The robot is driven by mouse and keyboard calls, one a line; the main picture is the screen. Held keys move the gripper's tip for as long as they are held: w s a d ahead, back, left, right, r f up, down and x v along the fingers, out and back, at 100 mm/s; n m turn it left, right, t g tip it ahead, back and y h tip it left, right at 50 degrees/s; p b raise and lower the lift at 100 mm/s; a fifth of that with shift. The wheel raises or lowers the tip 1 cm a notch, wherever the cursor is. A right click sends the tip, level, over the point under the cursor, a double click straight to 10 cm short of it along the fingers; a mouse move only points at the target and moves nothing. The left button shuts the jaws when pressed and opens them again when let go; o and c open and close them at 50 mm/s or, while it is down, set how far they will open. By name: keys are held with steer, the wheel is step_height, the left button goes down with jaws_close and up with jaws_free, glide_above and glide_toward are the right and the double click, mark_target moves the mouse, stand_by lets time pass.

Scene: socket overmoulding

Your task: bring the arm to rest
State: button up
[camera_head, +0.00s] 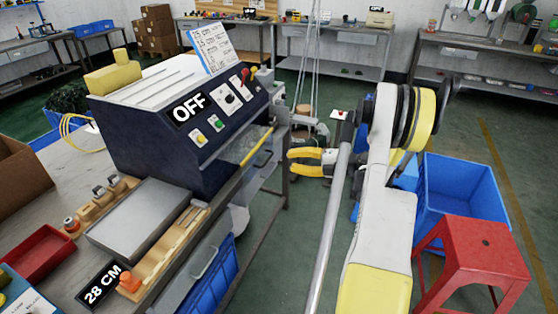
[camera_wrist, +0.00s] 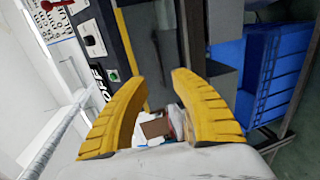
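My gripper (camera_head: 290,161) has two yellow fingers and hangs in the air to the right of the dark blue machine (camera_head: 138,142), pointing left towards its front side. It is clear of the bench as far as I can tell. In the wrist view the two ribbed yellow fingers of my gripper (camera_wrist: 157,80) stand apart, with a wide gap between the tips. A small brown and white thing (camera_wrist: 155,128) shows between the finger bases; I cannot tell what it is, but the fingers do not close on it.
The machine bears an OFF sign (camera_head: 189,107), knobs and a yellow bar (camera_head: 257,147). A red stool (camera_head: 485,246) and blue crate (camera_head: 462,190) stand right.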

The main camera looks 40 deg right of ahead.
steer(key=shift+v, duration=1.2)
steer(key=shift+w, duration=0.1)
